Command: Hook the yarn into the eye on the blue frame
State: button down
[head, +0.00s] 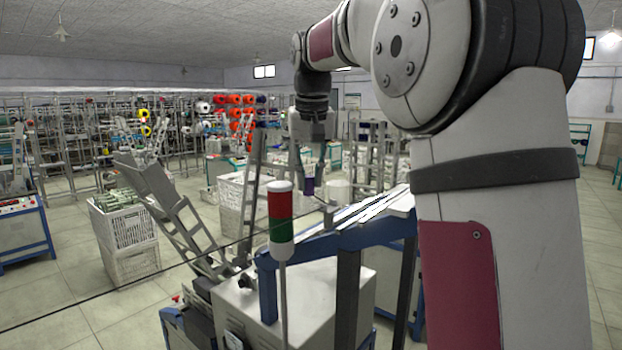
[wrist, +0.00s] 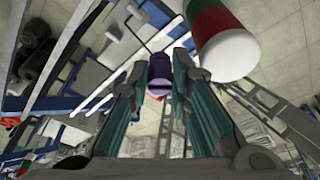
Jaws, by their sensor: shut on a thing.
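A thin dark yarn (head: 130,284) runs from the lower left edge up to the right, passing behind the lamp towards the area under the gripper. I cannot tell whether it joins the purple piece. The eye is too small to make out; the frame's far end is partly hidden.
A red, green and white signal lamp (head: 281,221) stands on a pole close in front of the gripper; it is large in the wrist view (wrist: 222,35). A grey machine box (head: 320,297) sits below the frame. White crates (head: 128,235) stand on the left floor.

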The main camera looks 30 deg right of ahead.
jog(key=shift+w+a+r+p, duration=0.1)
jog(key=shift+w+r+p, duration=0.1)
jog(key=shift+r, duration=0.7)
jog(key=shift+w+a+r+p, duration=0.1)
jog(key=shift+w+r, duration=0.05)
jog(key=shift+r, duration=0.7)
